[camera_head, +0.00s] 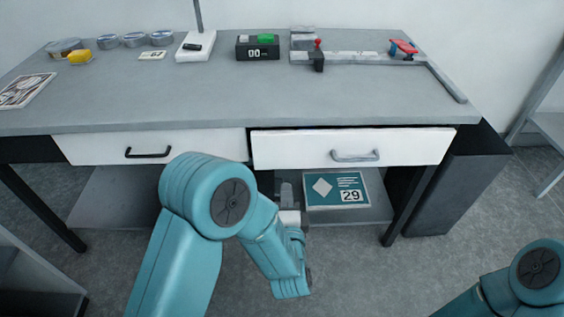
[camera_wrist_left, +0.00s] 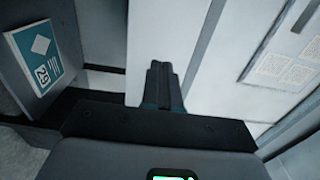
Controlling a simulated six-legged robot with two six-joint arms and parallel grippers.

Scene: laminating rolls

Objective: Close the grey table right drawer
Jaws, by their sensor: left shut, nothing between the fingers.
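The grey table (camera_head: 200,95) has two white drawers side by side. The right drawer (camera_head: 290,148), with a silver handle (camera_head: 355,156), stands slightly proud, with a dark gap along its top edge. My left gripper (camera_head: 285,186) is below the left part of this drawer, partly hidden by my own wrist. In the left wrist view its fingers (camera_wrist_left: 160,82) are together and empty, in front of a white panel (camera_wrist_left: 165,30) that looks like the drawer front; I cannot tell whether they touch. My right arm shows at the lower right; its gripper is out of view.
The left drawer (camera_head: 90,147) has a black handle (camera_head: 149,153). A teal box marked 29 (camera_head: 336,190) lies on the shelf under the table. A dark cabinet (camera_head: 455,185) stands at the right.

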